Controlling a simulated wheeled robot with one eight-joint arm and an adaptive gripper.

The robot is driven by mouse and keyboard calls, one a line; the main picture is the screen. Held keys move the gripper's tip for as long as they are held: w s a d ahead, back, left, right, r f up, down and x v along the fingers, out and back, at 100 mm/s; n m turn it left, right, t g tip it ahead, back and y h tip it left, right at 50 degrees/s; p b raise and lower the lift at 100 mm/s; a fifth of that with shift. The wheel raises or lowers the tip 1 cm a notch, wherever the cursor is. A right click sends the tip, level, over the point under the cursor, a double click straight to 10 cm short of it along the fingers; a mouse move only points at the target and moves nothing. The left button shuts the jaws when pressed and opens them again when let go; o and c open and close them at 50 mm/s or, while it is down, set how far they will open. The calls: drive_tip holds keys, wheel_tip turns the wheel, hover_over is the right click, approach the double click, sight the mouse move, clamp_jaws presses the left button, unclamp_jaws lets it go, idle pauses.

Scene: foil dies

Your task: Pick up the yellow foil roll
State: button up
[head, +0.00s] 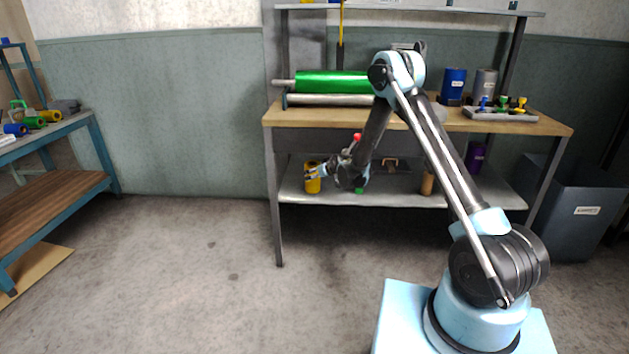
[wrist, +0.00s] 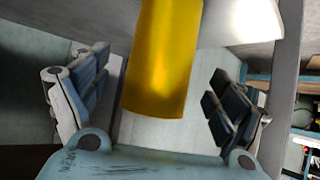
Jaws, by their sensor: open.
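The yellow foil roll (head: 312,178) stands upright near the left end of the workbench's lower shelf in the head view. In the wrist view the yellow foil roll (wrist: 162,65) fills the upper middle, between the two fingers. My gripper (head: 312,173) reaches in at the lower shelf, right at the roll. In the wrist view my gripper (wrist: 165,92) is open, with one finger on each side of the roll and a visible gap on both sides. Part of the roll is hidden by the fingers in the head view.
The lower shelf (head: 240,0) is not the only surface: the bench top (head: 540,122) above holds a green roll (head: 330,82), a blue roll (head: 453,84) and a grey roll (head: 485,84). A brown roll (head: 427,183) and a purple roll (head: 475,157) stand farther right below. A grey bin (head: 570,215) is at right.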

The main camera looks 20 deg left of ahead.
drive_tip(key=shift+x, duration=2.7)
drive_tip(key=shift+r, duration=0.1)
drive_tip(key=c, duration=1.5)
